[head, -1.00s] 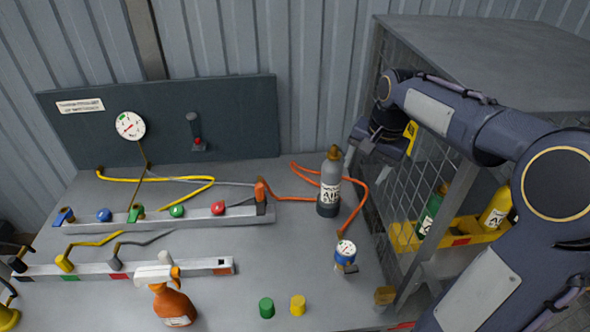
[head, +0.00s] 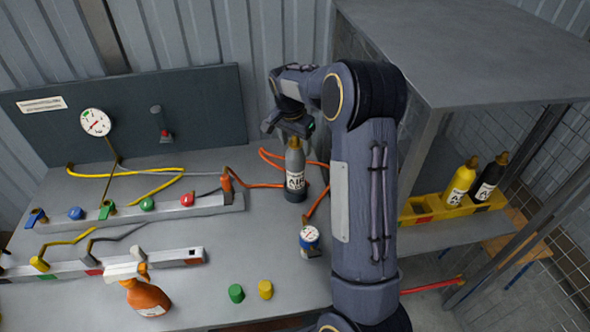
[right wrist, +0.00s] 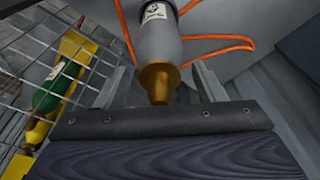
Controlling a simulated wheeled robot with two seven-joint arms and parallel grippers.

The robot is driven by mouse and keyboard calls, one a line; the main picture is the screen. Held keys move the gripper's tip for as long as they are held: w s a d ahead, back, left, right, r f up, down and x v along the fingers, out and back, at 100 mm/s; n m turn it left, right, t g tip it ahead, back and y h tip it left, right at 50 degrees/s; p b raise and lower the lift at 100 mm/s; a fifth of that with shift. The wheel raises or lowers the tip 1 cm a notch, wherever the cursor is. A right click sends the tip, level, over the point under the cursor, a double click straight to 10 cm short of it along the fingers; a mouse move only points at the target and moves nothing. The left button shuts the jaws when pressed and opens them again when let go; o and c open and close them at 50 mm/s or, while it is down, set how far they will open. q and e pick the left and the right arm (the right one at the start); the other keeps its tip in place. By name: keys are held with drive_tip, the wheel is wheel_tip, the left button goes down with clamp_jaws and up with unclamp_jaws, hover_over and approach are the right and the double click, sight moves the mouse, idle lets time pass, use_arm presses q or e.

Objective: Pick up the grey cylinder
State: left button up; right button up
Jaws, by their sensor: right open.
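The grey cylinder (head: 295,170) stands upright on the bench, with a white "AIR" label, a dark base and a brass valve on top. My right gripper (head: 291,126) is above and just behind its top in the head view. In the right wrist view the grey cylinder (right wrist: 158,40) points its brass valve toward the palm, between the two open fingers (right wrist: 160,82). I cannot tell whether a finger touches it. My left gripper is not in view.
An orange hose (head: 262,184) lies around the cylinder's foot. A small gauge (head: 309,238) stands in front of it. A yellow rack (head: 420,215) at right holds a yellow cylinder (head: 460,184) and a black cylinder (head: 489,178). A green cylinder (right wrist: 57,85) shows behind mesh (right wrist: 95,32).

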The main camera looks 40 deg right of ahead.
drive_tip(key=shift+f, duration=0.25)
clamp_jaws()
drive_tip(key=shift+r, duration=0.1)
idle(0.3)
